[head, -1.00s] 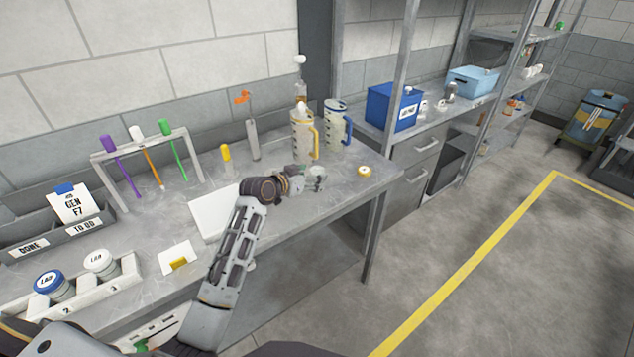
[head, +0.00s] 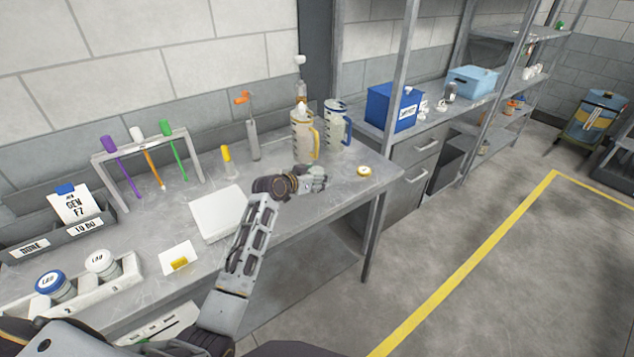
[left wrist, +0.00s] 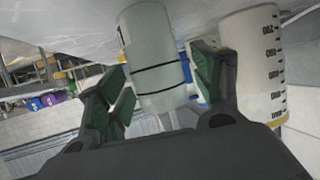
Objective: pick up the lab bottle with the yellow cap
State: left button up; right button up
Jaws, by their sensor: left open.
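A round yellow-rimmed, pale-topped thing (head: 364,171) lies near the bench's right end; I cannot tell whether a bottle body is under it. A slim pale container with a yellow top (head: 226,160) stands near the middle of the bench. My left gripper (head: 322,174) is just left of the yellow-rimmed thing, in front of the jugs. In the left wrist view its fingers (left wrist: 165,95) are open. A pale grey cylinder with two black lines (left wrist: 156,60) shows between them; I cannot tell if they touch it. My right gripper is out of view.
A jug with a yellow handle (head: 303,135) and one with a blue handle (head: 336,127) stand behind my left gripper. A rack (head: 88,292) holds blue-capped and white-capped bottles at front left. A white board (head: 215,212) lies beside my arm.

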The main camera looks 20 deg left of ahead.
pick_arm(q)
jog(key=shift+w+f, duration=0.1)
jog(key=shift+w, duration=0.05)
jog(key=shift+c, duration=0.2)
jog(key=c, duration=0.9)
